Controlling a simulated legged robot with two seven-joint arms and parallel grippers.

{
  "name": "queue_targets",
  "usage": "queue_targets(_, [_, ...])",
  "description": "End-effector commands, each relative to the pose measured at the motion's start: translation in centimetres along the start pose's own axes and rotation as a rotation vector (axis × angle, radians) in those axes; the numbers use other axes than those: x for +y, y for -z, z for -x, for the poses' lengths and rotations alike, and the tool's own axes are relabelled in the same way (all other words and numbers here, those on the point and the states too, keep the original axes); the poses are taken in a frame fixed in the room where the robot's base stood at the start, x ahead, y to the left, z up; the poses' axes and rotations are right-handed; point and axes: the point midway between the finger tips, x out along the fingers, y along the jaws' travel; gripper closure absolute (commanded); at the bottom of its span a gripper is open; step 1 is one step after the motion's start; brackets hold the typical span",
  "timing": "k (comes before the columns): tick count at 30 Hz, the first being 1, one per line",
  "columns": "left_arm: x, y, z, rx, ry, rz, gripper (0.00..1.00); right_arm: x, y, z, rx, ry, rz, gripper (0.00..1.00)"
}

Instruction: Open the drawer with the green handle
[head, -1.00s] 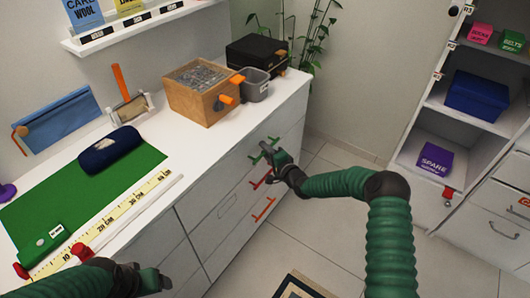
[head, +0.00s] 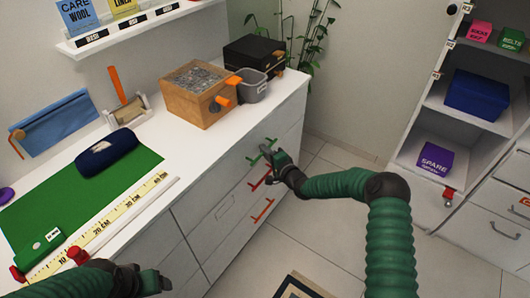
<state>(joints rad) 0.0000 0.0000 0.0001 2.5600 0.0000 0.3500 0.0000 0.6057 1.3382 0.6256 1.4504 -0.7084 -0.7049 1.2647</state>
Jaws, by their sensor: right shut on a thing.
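The green handle (head: 256,155) is on the top drawer (head: 232,180) of the white cabinet's right-hand column. The drawer front looks flush with the cabinet. My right gripper (head: 277,158) is at the right part of this handle and shut on it; its fingers hide part of the bar. My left gripper (head: 147,279) is low at the left, over the cabinet's front edge. Its fingers look apart, with nothing between them.
The top holds a wooden box (head: 190,103), grey bin (head: 252,88) and green mat (head: 60,205). Open floor (head: 330,235) lies before the drawers.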

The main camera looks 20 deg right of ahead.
Motion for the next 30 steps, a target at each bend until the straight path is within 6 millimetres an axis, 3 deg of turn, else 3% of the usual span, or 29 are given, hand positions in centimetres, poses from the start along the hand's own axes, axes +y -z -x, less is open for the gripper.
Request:
queue_targets(1, [0.0,-0.01,-0.04,0.0,0.0,0.0,0.24,0.54,-0.66,0.03,-0.012,-0.011,-0.002,1.0])
queue_targets(30, [0.0,0.04,0.18,0.0,0.0,0.0,0.24,0.88,-0.67,0.63,-0.016,-0.018,-0.001,1.0])
